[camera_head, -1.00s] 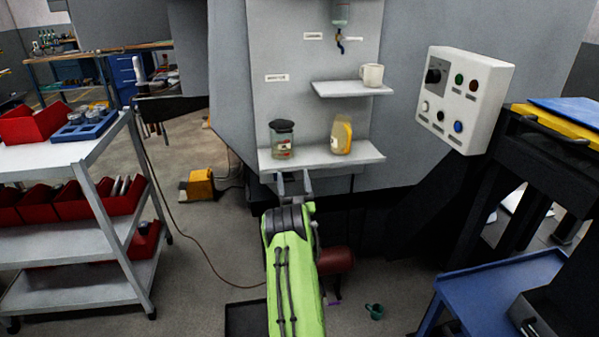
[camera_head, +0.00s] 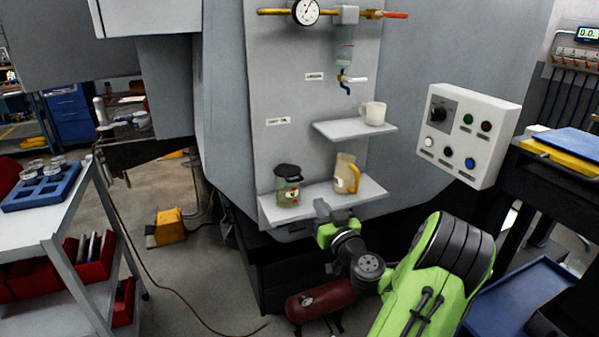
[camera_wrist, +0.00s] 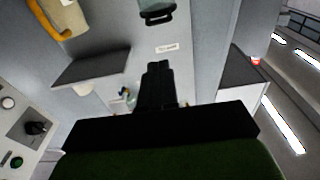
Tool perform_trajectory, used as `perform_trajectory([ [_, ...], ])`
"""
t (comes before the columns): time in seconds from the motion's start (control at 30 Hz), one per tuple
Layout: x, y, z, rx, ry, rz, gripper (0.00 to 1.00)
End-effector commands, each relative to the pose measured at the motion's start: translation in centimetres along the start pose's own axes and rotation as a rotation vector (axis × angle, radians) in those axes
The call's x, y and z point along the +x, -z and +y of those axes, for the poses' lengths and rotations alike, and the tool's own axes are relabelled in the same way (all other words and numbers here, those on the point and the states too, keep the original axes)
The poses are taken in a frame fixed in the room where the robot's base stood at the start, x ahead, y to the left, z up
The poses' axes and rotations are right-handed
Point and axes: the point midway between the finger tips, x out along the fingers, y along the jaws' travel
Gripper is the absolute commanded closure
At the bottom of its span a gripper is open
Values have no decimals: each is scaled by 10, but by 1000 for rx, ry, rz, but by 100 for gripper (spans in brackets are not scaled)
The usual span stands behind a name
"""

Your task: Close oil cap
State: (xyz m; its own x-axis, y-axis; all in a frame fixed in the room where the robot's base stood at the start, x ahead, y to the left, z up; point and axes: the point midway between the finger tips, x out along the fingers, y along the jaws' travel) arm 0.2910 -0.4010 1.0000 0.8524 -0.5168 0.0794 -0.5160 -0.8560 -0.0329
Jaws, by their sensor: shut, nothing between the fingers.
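A greenish glass jar (camera_head: 288,192) with a dark lid (camera_head: 287,170) stands on the left of the lower shelf; whether the lid is fully seated I cannot tell. Its dark part shows at the top of the wrist view (camera_wrist: 157,12). A glass oil cup (camera_head: 345,54) hangs on the panel above, with a valve under it. I cannot tell which part is the oil cap. My gripper (camera_head: 321,207) is shut and empty at the lower shelf's front edge, between jar and jug in the picture. Its closed fingers show in the wrist view (camera_wrist: 156,78).
A jug with a yellow handle (camera_head: 345,174) stands right of the jar on the lower shelf (camera_head: 315,205). A white mug (camera_head: 374,113) stands on the upper shelf (camera_head: 340,130). A control box (camera_head: 468,135) is to the right, and a dial gauge (camera_head: 305,11) is above.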

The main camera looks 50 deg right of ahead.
Motion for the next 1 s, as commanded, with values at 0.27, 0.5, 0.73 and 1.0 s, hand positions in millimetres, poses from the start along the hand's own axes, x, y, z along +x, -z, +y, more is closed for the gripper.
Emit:
perform_trajectory([
  [0.27,25,15,-10,-22,36,28,100],
  [0.5,79,17,-11,-22,34,28,100],
  [0.73,114,-6,-10,-18,30,25,100],
  [1.0,124,-16,-10,-20,29,25,100],
])
